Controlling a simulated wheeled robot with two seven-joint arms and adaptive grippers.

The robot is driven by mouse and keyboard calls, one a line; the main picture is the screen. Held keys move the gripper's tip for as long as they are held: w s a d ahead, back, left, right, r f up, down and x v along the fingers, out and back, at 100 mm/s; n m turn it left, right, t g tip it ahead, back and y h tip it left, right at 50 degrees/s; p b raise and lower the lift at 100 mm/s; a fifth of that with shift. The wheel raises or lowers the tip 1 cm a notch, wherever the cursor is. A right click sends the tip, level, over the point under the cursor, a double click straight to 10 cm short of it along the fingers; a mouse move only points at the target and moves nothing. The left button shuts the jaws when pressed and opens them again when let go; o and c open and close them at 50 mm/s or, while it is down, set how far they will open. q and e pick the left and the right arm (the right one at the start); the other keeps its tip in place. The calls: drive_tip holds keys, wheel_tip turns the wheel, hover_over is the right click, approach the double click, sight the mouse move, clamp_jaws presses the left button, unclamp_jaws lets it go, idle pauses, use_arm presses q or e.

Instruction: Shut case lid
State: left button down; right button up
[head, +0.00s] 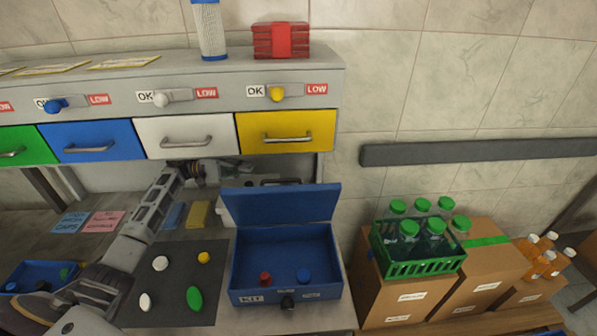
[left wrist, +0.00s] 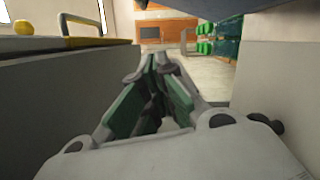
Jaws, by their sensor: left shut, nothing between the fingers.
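The blue case (head: 287,294) marked KIT stands on the worktop at the middle of the head view. Its lid (head: 280,204) is open and raised at the back edge. A red cap (head: 265,279) and a blue cap (head: 304,275) lie inside. My left gripper (head: 244,171) is behind and above the lid's left part, under the drawers; it is small and partly hard to make out there. In the left wrist view my left gripper's fingers (left wrist: 152,66) come together at the tips with nothing between them. I cannot tell whether it touches the lid. My right gripper is not in view.
Closed drawers, including a yellow one (head: 287,131), overhang the worktop close above my left gripper. A dark mat (head: 177,276) with several caps lies left of the case. A green bottle crate (head: 420,267) on cardboard boxes stands right. A blue tray (head: 38,268) is far left.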

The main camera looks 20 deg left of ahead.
use_arm(q)
drive_tip(key=s+d+r+p, duration=0.1)
drive_tip(key=d+p, duration=0.3)
drive_tip(key=d, duration=0.8)
drive_tip(key=shift+d+r+p, duration=0.3)
drive_tip(key=shift+r+p, duration=0.05)
drive_tip(key=shift+r, duration=0.25)
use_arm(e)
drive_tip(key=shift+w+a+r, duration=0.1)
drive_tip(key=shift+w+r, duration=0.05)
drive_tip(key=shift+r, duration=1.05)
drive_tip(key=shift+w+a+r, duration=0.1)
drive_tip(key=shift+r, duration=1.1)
use_arm(q)
drive_tip(key=shift+s, duration=0.15)
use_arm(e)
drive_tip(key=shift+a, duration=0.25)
